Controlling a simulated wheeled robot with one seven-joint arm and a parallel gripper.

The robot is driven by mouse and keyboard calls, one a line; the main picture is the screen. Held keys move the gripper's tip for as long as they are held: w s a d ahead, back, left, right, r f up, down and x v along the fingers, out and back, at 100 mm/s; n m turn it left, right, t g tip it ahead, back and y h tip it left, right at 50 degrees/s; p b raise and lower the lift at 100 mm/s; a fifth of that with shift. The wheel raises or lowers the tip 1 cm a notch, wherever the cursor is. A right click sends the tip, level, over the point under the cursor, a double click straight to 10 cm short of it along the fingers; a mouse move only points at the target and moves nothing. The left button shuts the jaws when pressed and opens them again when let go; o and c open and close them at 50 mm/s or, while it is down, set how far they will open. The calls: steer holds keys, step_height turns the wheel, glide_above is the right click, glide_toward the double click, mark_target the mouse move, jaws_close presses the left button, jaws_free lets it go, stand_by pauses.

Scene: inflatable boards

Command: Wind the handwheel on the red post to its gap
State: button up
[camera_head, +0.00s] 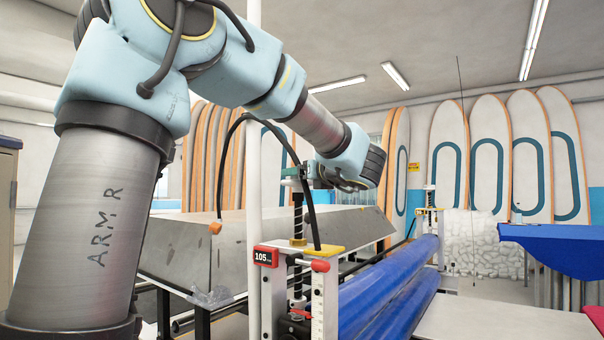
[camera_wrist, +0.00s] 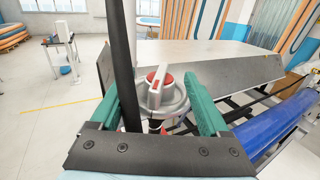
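The near roller stand (camera_head: 324,300) carries a red display box (camera_head: 265,257) reading 105 and a red cap. A black threaded screw (camera_head: 298,215) rises from it. In the wrist view the grey handwheel (camera_wrist: 180,103), with a red centre and a pale bar across it, lies between the green fingers of my gripper (camera_wrist: 152,82). The fingers stand wide apart; the wheel is closer to the right one, and I cannot tell whether they touch. In the head view my gripper (camera_head: 296,172) is at the screw's top, and the wheel is mostly hidden there.
Blue rollers (camera_head: 390,295) run back to a far stand (camera_head: 428,225). A grey sloped table (camera_head: 185,250) lies left of the near stand. A black hose (camera_wrist: 123,60) passes close by the left finger. Boards (camera_head: 487,150) lean along the back wall.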

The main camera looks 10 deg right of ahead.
jaws_close()
stand_by(0.4)
steer(key=shift+a+f+h+b, duration=0.1)
steer(key=shift+h+b, duration=0.2)
steer(key=shift+b, duration=0.2)
steer(key=m+h+b, duration=0.1)
steer(key=b, duration=0.1)
steer(key=m+h+b, duration=0.1)
steer(key=h+b, duration=0.1)
steer(key=m+h+b, duration=0.1)
steer(key=h, duration=0.1)
steer(key=shift+s+a+f+m+t+b, duration=0.1)
steer(key=shift+a+f+m+t+b, duration=0.2)
steer(key=shift+a+m+b, duration=0.1)
steer(key=m+h+b, duration=0.2)
steer(key=h+b, duration=0.2)
steer(key=shift+a+r+m+g+h, duration=0.1)
steer(key=shift+r+m+g+h, duration=0.2)
steer(key=shift+r+m+g, duration=0.1)
steer(key=shift+a+r+m+g+h+b, duration=0.15)
steer(key=shift+m+g+h+b, duration=0.4)
steer(key=shift+h+b, duration=0.7)
steer(key=shift+w+a+m+g+h+b, duration=0.15)
steer(key=shift+m+g+h+b, duration=0.4)
steer(key=shift+m+h+b, duration=1)
